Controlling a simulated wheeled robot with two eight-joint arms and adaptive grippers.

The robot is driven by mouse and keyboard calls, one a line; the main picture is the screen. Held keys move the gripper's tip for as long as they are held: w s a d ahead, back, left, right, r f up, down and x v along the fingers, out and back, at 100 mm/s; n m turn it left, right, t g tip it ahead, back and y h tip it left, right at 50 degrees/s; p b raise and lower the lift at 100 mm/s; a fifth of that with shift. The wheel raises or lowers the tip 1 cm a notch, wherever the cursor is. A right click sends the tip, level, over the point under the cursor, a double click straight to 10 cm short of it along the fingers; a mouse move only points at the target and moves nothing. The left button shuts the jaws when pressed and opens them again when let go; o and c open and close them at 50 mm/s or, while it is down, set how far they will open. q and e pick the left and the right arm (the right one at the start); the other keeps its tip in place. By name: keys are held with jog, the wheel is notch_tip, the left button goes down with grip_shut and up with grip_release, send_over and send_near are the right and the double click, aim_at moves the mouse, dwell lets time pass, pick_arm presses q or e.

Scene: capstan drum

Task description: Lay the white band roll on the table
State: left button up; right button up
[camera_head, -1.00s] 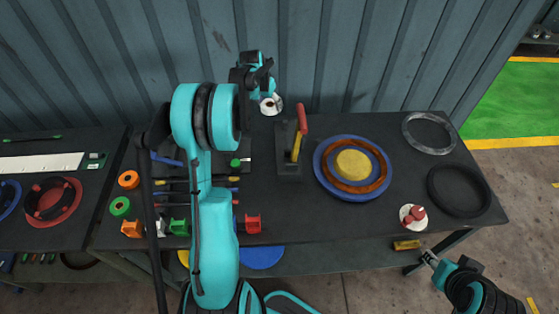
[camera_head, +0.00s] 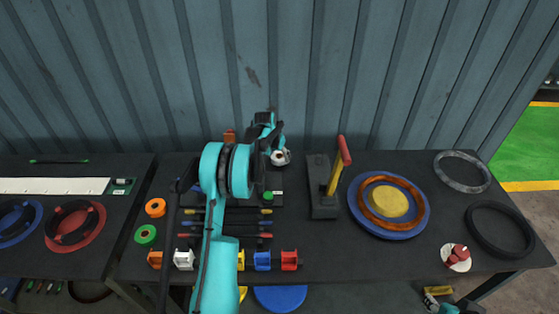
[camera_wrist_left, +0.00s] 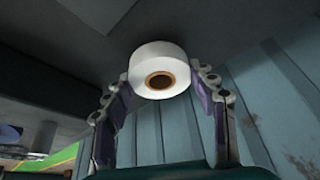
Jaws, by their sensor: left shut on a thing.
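The white band roll (camera_head: 284,158) has a brown core and is held near the table's back edge, left of the red-handled lever press. In the left wrist view the roll (camera_wrist_left: 157,63) sits between the two finger tips, its round face with the brown core toward the camera. My left gripper (camera_head: 277,150) is shut on it; its fingers (camera_wrist_left: 160,85) show on both sides. I cannot tell whether the roll touches the dark table (camera_head: 330,250). Only a small part of my right arm shows at the bottom right edge, so its jaws cannot be read.
The lever press (camera_head: 325,190) stands right of the roll. A blue disc (camera_head: 418,225) with an orange ring and yellow centre lies farther right, then a grey ring (camera_head: 462,171) and a black ring (camera_head: 500,229). Coloured tools and clips lie around my left arm. A corrugated wall stands behind.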

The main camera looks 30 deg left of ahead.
pick_arm(q)
jog(key=shift+w+f, duration=0.1)
jog(key=shift+f, duration=0.6)
jog(key=shift+r, duration=0.1)
jog(key=o, duration=1.2)
jog(key=shift+f, duration=0.2)
